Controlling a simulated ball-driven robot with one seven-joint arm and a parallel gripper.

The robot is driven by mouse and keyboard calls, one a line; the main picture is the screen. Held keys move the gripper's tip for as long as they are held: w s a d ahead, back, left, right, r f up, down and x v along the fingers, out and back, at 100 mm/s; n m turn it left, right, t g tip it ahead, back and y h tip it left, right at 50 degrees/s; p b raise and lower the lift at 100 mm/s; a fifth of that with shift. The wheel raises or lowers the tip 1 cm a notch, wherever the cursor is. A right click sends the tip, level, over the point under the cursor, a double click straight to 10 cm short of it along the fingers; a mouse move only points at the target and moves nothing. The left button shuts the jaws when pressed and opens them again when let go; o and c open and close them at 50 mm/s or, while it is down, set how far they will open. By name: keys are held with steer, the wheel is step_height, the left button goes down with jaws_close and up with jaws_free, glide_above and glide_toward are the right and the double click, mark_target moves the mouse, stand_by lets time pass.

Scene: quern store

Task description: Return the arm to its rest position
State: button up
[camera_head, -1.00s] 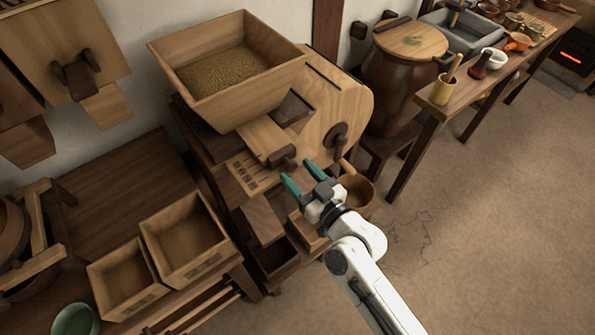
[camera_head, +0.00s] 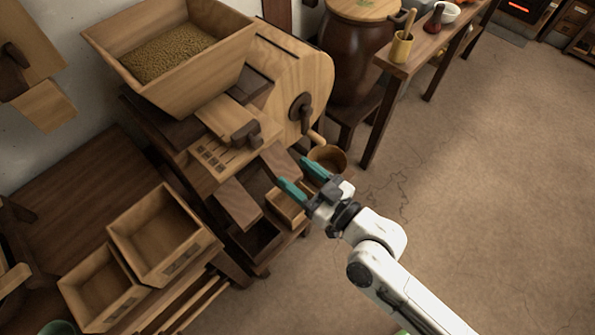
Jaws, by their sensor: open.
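My gripper (camera_head: 303,177) is in the middle of the head view, at the end of my white arm. Its two teal-tipped fingers are apart, with nothing between them. It points up and left toward the wooden winnowing machine (camera_head: 305,75). In the picture the fingers lie just below the machine's dark slide handle (camera_head: 246,134) and right of its sloping chute (camera_head: 237,203). I cannot tell the exact gap in depth. My arm reaches in from the lower right, over the bare floor.
The grain hopper (camera_head: 225,60) tops the machine. A round wooden tub (camera_head: 329,155) stands just beyond my fingers. Two open wooden boxes (camera_head: 187,262) sit at lower left. The floor at right (camera_head: 500,190) is clear.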

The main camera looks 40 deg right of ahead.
steer(key=shift+f, duration=0.1)
steer(key=s+f+n+g, duration=0.1)
steer(key=s+f+g, duration=0.3)
steer(key=f+g, duration=0.4)
steer(key=s+d+f+m+g+h, duration=0.1)
steer(key=s+d+g, duration=0.1)
steer(key=s+g, duration=0.2)
steer(key=s+d+m+g+h, duration=0.1)
steer(key=s+d+m+g, duration=0.1)
steer(key=s, duration=0.7)
steer(key=d+g, duration=0.1)
steer(key=g, duration=0.1)
steer(key=shift+s+d+f+g+h, duration=0.15)
steer(key=shift+d+f+g+h, duration=0.15)
steer(key=shift+f+g+h, duration=0.1)
